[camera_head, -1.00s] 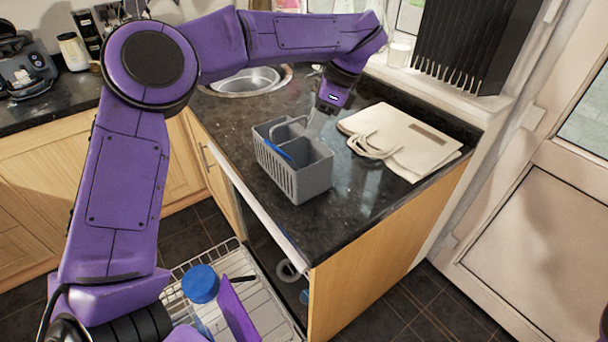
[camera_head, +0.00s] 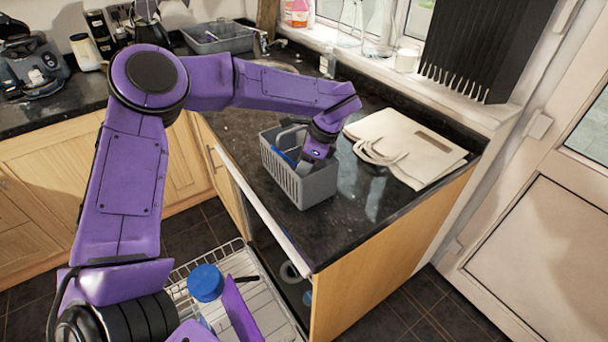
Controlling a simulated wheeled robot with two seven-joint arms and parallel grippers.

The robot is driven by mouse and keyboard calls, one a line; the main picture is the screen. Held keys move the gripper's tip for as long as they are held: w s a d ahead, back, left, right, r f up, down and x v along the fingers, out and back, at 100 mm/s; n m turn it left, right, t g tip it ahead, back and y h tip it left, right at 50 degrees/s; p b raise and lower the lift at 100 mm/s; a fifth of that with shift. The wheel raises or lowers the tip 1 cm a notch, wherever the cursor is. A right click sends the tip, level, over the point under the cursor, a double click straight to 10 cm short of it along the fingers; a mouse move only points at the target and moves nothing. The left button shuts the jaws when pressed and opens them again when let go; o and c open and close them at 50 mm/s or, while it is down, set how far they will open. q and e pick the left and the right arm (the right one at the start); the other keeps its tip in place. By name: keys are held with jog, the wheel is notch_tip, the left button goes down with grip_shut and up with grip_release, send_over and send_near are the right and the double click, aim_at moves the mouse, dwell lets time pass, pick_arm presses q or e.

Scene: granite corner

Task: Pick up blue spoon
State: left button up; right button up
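The blue spoon (camera_head: 287,158) leans inside a grey cutlery basket (camera_head: 287,181) on the dark granite counter; only a strip of blue shows. My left gripper (camera_head: 304,167) points down into the basket, close to the right of the blue strip. Its fingers are mostly hidden by the basket and its own wrist, so I cannot see whether they are open or touch the spoon.
A cream bag (camera_head: 408,146) lies flat right of the basket. An open dishwasher rack (camera_head: 262,292) holds a blue-lidded container (camera_head: 206,283) below the counter. A grey basin (camera_head: 218,38) stands at the back. The counter's front right is clear.

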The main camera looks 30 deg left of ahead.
pick_arm(q)
grip_shut()
